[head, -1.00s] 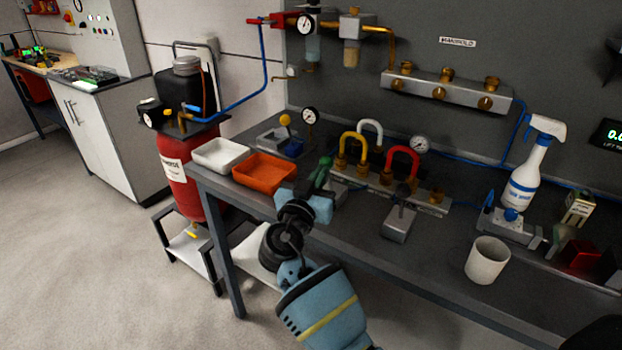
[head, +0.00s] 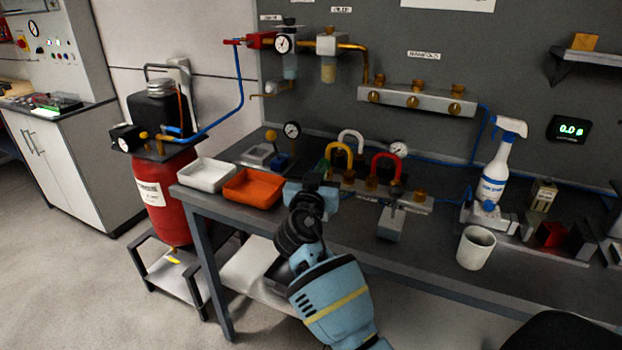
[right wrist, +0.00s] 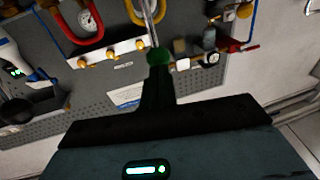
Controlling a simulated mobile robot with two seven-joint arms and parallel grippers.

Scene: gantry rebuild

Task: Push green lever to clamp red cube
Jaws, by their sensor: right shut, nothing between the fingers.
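My right gripper (head: 316,182) is over the front of the bench, right of the orange tray. Its fingers are shut and empty. They also show in the right wrist view (right wrist: 157,95). There a green ball knob (right wrist: 159,56) on a metal rod, which looks like the green lever, lies right at the fingertips. I cannot tell if they touch. In the head view only a bit of green (head: 321,168) shows behind the gripper, which hides the lever's base. A dark red block (head: 551,235) sits in a fixture at the right; I cannot tell if it is the red cube. My left gripper is not in view.
An orange tray (head: 252,188) and a white tray (head: 206,175) stand left of the gripper. Yellow and red U-shaped pipes (head: 386,157) rise behind it. A grey lever fixture (head: 391,223), a white cup (head: 476,248) and a spray bottle (head: 496,175) stand to the right.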

